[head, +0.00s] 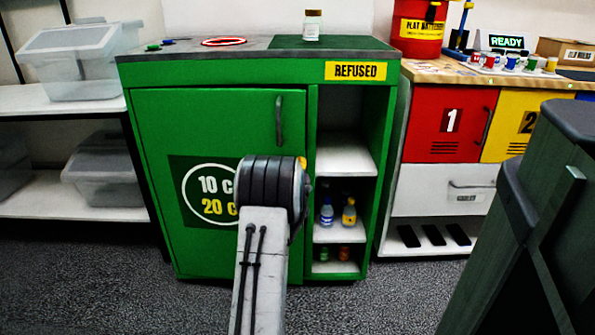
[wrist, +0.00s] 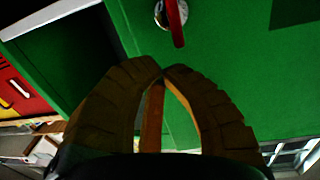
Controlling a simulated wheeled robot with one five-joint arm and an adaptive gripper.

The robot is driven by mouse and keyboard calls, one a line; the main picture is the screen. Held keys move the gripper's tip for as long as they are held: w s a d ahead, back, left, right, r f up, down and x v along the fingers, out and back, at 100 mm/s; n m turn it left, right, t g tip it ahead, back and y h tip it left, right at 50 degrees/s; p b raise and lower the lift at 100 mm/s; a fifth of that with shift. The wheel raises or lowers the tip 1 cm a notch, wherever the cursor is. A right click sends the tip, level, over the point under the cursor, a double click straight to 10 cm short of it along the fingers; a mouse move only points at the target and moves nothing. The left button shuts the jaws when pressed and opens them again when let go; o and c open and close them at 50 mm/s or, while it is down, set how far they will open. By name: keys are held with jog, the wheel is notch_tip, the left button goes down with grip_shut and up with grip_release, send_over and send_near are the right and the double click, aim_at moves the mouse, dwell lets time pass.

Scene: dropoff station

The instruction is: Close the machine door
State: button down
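The machine is a green cabinet (head: 340,60) marked REFUSED. Its green door (head: 215,120) fills the left part of the front, looks flush with the frame, and has a grey upright handle (head: 279,120). My arm covers part of the door and its "10 C 20 C" sign (head: 205,175). My gripper is hidden behind the arm in the head view. In the wrist view, my gripper's (wrist: 163,73) dark fingertips meet with nothing seen between them, in front of the green front. A red bar on a silver round mount (wrist: 160,14) shows beyond the tips, apart from them.
Right of the door is an open shelf column (head: 342,153) with small bottles. A grey rack (head: 80,100) with clear bins stands left. Red and yellow lockers (head: 440,122) stand right. A dark green structure (head: 535,220) is at front right. Grey carpet (head: 130,300) is clear at front left.

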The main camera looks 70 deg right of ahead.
jog(key=shift+b+x, duration=1.1)
